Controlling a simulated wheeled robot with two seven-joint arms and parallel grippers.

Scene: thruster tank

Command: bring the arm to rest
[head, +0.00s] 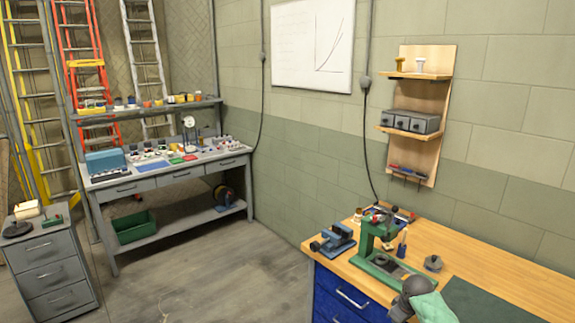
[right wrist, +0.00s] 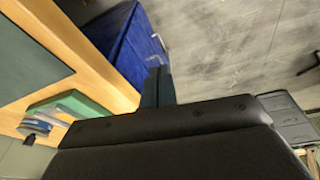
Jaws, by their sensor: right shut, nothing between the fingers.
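In the right wrist view my right gripper (right wrist: 159,73) shows as two dark fingers pressed together, with nothing between them. The black housing behind the fingers fills the lower part of that view. The fingers stand out over the grey floor, beside the blue drawer unit (right wrist: 127,45) of the wooden workbench. I cannot see them touching anything. My right gripper's fingers do not show in the head view. My left gripper is in neither view.
The wooden workbench (head: 480,258) at right holds a green press (head: 372,240), a blue vise (head: 336,240) and a dark green mat (head: 485,303). A grey bench (head: 170,178) and grey drawer cabinet (head: 52,283) stand at left. The floor (head: 215,275) between is clear.

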